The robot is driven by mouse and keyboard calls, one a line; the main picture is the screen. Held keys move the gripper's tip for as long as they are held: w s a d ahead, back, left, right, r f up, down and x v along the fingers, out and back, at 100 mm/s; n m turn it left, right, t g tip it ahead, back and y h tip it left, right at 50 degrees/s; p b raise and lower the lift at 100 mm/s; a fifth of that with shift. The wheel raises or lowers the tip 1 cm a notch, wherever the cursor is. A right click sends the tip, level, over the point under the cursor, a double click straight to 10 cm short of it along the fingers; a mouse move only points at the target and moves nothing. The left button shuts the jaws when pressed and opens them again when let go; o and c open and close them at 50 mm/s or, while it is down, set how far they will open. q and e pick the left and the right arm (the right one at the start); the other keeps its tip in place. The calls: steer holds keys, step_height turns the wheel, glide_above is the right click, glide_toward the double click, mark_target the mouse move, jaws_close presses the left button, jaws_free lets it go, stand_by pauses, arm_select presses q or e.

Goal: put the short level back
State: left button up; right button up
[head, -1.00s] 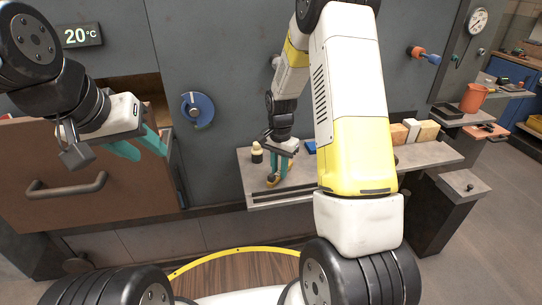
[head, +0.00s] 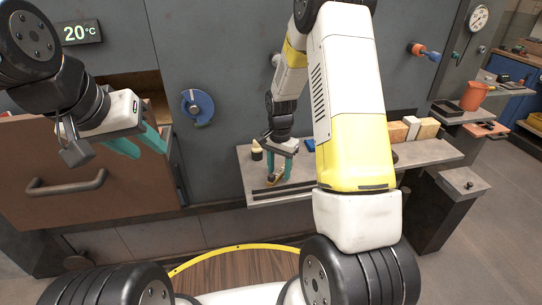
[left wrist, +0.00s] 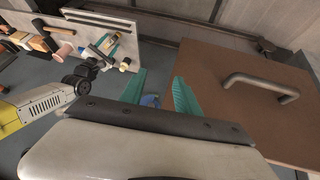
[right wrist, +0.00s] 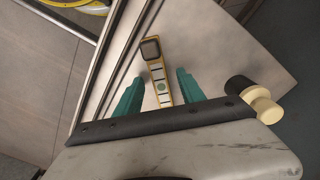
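The short level (right wrist: 158,72), yellow-edged with a pale face, a green spot and a dark square end, lies on the grey shelf (right wrist: 215,45). It shows small in the head view (head: 276,180). My right gripper (right wrist: 160,78) is open and points down over it, with one teal finger on each side and gaps to both. In the head view my right gripper (head: 279,176) is at the shelf's left part. My left gripper (head: 150,147) is open and empty in front of the brown drawer front (head: 70,165); its fingers also show in the left wrist view (left wrist: 160,90).
A dark and cream knob-like piece (right wrist: 255,98) stands on the shelf near my right gripper. A blue item (head: 309,145) lies further right, then several blocks (head: 412,128). A blue disc (head: 197,107) hangs on the wall between my grippers.

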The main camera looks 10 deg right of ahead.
steer(key=s+r+n+t+y, duration=0.1)
steer(key=s+r, duration=0.2)
steer(key=r, duration=0.7)
steer(key=s+r+n+t, duration=0.1)
steer(key=s+r+n, duration=0.15)
steer(key=r, duration=0.75)
steer(key=s+a+r+n+t, duration=0.1)
steer(key=s+r+n+t, duration=0.1)
steer(key=s+r, duration=0.3)
steer(key=s+r+n+t+y, duration=0.1)
steer(key=s+r+n+t, duration=0.1)
steer(key=s, duration=1.1)
step_height(320, 180, up, 3)
steer(key=shift+s+a+f+n, duration=0.15)
steer(key=shift+a+n, duration=0.25)
steer(key=shift+n, duration=0.45)
